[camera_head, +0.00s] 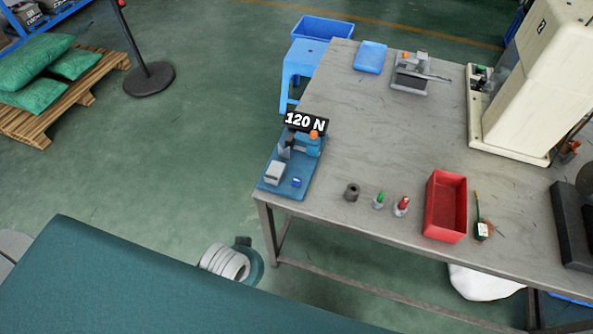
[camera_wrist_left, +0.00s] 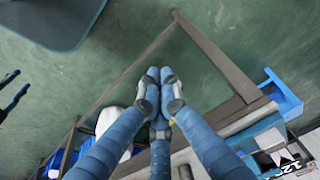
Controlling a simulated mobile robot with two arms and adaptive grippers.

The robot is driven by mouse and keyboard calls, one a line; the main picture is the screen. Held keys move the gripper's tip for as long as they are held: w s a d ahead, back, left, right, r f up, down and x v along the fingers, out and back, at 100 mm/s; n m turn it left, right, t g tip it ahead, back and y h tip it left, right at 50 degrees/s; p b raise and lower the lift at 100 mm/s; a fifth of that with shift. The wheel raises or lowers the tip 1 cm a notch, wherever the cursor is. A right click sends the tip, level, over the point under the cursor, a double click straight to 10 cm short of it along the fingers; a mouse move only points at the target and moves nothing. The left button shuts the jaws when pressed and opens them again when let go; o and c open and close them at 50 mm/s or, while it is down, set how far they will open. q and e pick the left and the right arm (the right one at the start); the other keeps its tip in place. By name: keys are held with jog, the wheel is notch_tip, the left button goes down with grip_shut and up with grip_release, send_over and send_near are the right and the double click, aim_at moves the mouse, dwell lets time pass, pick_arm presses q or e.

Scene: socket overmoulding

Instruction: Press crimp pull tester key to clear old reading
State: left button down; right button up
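The crimp pull tester (camera_head: 270,188) sits on the near left corner of the grey table, on a blue base. Its black display (camera_head: 305,122) reads "120 N". A grey block and a small blue part, possibly the key (camera_head: 296,182), are at its front. In the left wrist view the tester (camera_wrist_left: 295,158) is partly visible at the bottom right corner. My left gripper (camera_wrist_left: 164,76) has its blue fingers drawn together, with nothing visible between them. It is away from the tester. Two dark finger-like shapes at that view's left edge may be my right gripper (camera_wrist_left: 14,88). The head view shows neither gripper.
The table (camera_head: 335,160) also holds a dark cylinder (camera_head: 351,192), green and red-topped small items, a red bin (camera_head: 432,208), a grey device (camera_head: 410,75) and a tall cream machine (camera_head: 530,85). A blue stool (camera_head: 303,60) stands beside its left edge.

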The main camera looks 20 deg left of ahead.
pick_arm(q)
jog(key=w+d+r+m+t+h+p, duration=0.1)
jog(key=w+d+r+m+p, duration=0.1)
jog(key=w+r+m, duration=0.45)
jog(key=w+d+r+m+t+p, duration=0.2)
jog(key=w+r+m, duration=0.2)
jog(key=r, duration=0.5)
jog(key=w+a+r+m+t+h+p, duration=0.1)
jog(key=w+a+r+m+t, duration=0.1)
jog(key=w+m, duration=1.5)
jog(key=shift+w+m+h, duration=0.35)
jog(key=shift+w+h, duration=0.05)
